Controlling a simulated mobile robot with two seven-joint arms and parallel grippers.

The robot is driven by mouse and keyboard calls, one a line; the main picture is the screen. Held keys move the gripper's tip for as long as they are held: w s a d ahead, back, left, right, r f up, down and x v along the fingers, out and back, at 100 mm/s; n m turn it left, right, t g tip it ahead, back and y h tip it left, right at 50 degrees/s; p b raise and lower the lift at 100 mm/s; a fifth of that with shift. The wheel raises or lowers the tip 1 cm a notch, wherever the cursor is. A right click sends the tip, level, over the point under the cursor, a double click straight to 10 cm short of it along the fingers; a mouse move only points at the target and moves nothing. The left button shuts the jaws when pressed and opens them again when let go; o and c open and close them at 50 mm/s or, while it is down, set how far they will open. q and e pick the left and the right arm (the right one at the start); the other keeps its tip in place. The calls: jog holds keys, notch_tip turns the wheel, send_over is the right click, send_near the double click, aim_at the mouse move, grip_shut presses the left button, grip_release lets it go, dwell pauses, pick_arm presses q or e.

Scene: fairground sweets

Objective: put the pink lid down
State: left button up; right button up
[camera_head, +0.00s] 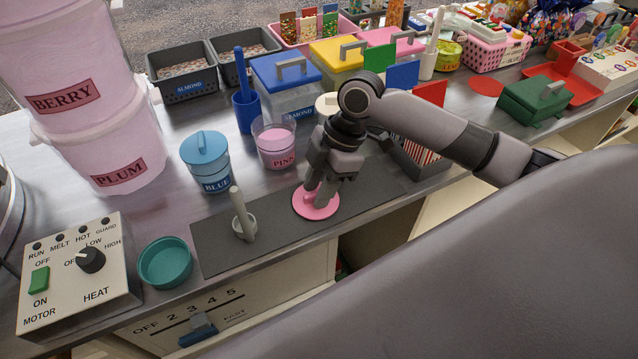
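The pink lid (302,207) is a flat round disc with a small handle. It is level at the dark mat, over the mat's right half; I cannot tell whether it touches the mat or is just above it. My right gripper (319,199) points down over the lid, with its fingers close together at the handle; it looks shut on it. The fingers hide part of the handle. The clear tub labelled PINK (277,152) stands open behind the lid with pink contents. My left gripper is not in view.
The dark mat (275,235) has free room around a white upright tool in a small holder (244,225). The lidded BLUE tub (207,165), a teal bowl (166,262) and a control box (85,280) stand to the left. Blue, yellow and pink boxes stand behind.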

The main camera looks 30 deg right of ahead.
jog(key=v, duration=1.2)
jog(key=shift+r, duration=0.2)
jog(key=shift+s, duration=0.1)
